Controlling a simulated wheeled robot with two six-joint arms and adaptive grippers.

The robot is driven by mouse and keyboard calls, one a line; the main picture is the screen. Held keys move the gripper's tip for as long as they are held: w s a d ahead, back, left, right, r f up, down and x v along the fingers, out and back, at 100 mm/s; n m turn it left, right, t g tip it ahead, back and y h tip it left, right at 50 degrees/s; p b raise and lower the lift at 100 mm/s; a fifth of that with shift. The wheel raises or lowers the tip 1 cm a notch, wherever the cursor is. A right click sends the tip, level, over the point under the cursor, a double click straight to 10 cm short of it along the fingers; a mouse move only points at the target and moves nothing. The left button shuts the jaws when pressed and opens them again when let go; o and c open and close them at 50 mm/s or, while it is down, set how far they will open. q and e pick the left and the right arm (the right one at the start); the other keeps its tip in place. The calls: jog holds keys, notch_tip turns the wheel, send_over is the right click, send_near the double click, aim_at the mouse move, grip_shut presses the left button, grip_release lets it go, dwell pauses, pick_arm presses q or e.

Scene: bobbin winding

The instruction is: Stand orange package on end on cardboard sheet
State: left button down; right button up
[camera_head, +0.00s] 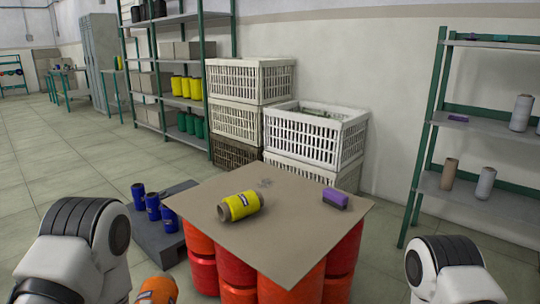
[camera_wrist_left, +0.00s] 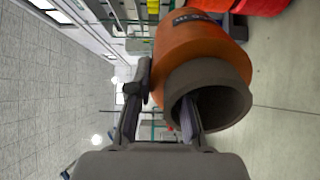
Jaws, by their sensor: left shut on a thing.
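The orange package (camera_head: 157,291) is a wound roll on a hollow grey-brown tube, partly cut off at the bottom edge of the head view. In the left wrist view the package (camera_wrist_left: 190,45) fills the upper middle, its tube's open end towards the camera. My left gripper (camera_wrist_left: 165,108) is shut on it, one finger inside the tube and the other outside. The cardboard sheet (camera_head: 275,250) lies flat on several red-orange drums, to the right of the held package. My right gripper is not in view; only part of my right arm shows.
The sheet's front part is bare. Several blue packages (camera_head: 153,206) stand left on a dark pallet (camera_head: 160,238). White crates (camera_head: 315,137) stand behind; a shelf (camera_head: 480,203) stands right.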

pick_arm(q)
jog(key=w+d+f+m+h, duration=0.1)
jog(key=w+d+f+h, duration=0.1)
jog(key=w+d+f, duration=0.4)
notch_tip(320, 180, up, 32)
jog(key=s+p, duration=0.2)
jog(key=p, duration=2.7)
jog(key=shift+s+d+r, duration=0.15)
jog(key=shift+s+d, duration=0.2)
jog(key=shift+d, duration=0.05)
